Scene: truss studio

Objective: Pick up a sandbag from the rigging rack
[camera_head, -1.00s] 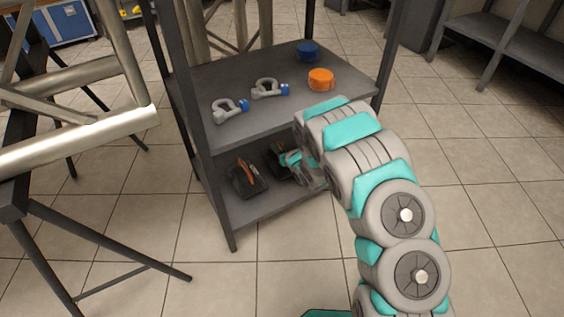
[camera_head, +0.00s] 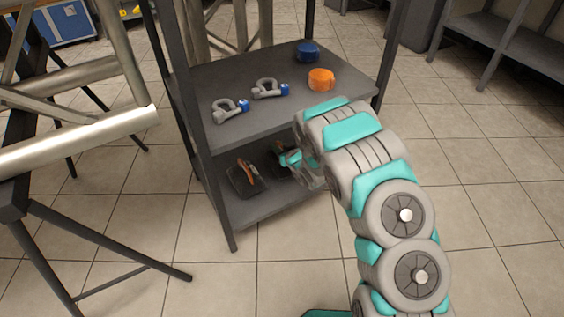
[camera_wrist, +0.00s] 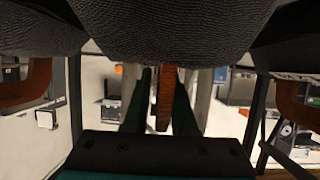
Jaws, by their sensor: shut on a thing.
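The rigging rack (camera_head: 262,210) is a dark metal shelf unit. On its lower shelf a black sandbag with an orange-brown strap (camera_head: 243,181) sits at the left. My gripper (camera_head: 290,160) reaches in from the right, just beside it, at a second dark sandbag that my arm and the upper shelf mostly hide. In the wrist view my gripper (camera_wrist: 160,110) is shut on the orange-brown strap of the middle sandbag (camera_wrist: 175,38), whose dark textured body fills the top. Other sandbags show at the left (camera_wrist: 35,30) and right (camera_wrist: 295,40), each with its own strap.
The upper shelf (camera_head: 275,115) lies close above my gripper and holds two grey shackles (camera_head: 229,110) with blue pins, an orange roll (camera_head: 320,79) and a blue roll (camera_head: 308,50). Metal truss (camera_head: 80,140) on dark stands is at the left. Tiled floor at the right is clear.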

